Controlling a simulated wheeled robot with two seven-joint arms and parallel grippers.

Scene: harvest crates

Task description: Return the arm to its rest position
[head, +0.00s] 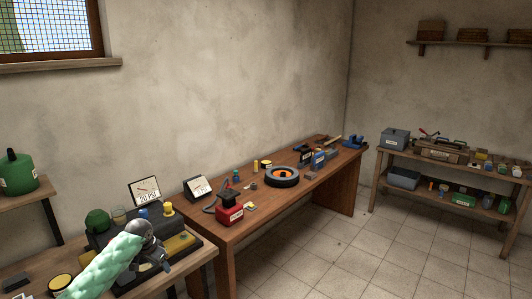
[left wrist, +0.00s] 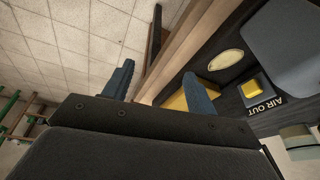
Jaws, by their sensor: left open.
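My left arm comes in from the lower left in a pale green quilted sleeve. My left gripper (head: 160,262) is dark and hangs low over the near bench, in front of a dark machine with a yellow knob. In the left wrist view its two blue-grey fingers (left wrist: 160,90) stand apart with nothing seen between them. My right gripper is in neither view.
The machine's panel is labelled AIR OUT (left wrist: 264,106) beside the left gripper. A "20 PSI" sign (head: 145,191) stands behind. The long wooden bench (head: 232,233) holds a red device (head: 229,211) and a tyre (head: 282,177). The tiled floor (head: 340,250) is clear.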

